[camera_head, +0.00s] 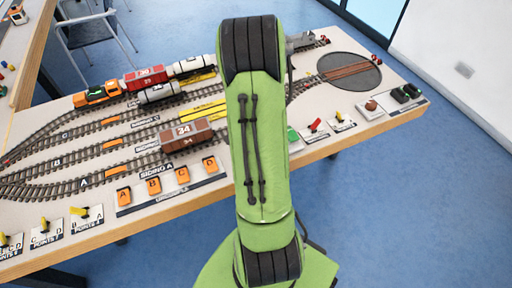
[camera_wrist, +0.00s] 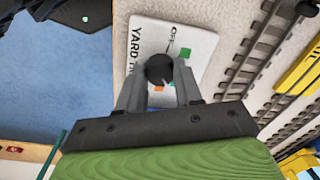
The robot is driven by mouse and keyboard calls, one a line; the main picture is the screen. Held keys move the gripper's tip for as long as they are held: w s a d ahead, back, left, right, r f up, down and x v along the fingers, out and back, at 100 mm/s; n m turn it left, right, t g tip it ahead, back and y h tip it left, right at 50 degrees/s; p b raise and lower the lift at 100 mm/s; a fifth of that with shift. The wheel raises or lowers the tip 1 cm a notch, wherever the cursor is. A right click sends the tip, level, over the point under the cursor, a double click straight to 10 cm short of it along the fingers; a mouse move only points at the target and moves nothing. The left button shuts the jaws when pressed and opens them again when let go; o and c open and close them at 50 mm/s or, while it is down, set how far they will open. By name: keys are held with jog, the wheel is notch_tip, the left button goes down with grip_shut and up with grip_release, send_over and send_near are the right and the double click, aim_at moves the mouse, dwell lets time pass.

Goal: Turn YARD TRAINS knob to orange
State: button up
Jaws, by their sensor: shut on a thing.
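The YARD TRAINS knob (camera_wrist: 158,67) is a round black knob on a white plate (camera_wrist: 202,46) in the wrist view. My gripper (camera_wrist: 160,74) is shut on the knob, with one grey finger on each side. The knob's exact pointing direction is hard to tell.
Rail tracks (camera_wrist: 262,45) run beside the plate in the wrist view. In the head view, a brown wagon (camera_head: 187,135) stands left of my arm, a row of orange buttons (camera_head: 168,180) lies along the front edge, and a red lever (camera_head: 316,125) stands right of the arm.

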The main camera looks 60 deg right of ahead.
jog(key=m, duration=0.5)
jog(key=shift+w, duration=0.1)
dwell(0.5)
jog(key=o, duration=1)
jog(key=shift+o, duration=0.2)
jog(key=shift+r, duration=0.15)
notch_tip(320, 180, up, 16)
jog(key=p, duration=0.4)
jog(key=shift+s+a+f+p, duration=0.25)
jog(key=shift+s+a+p, duration=0.05)
jog(key=shift+s, duration=0.1)
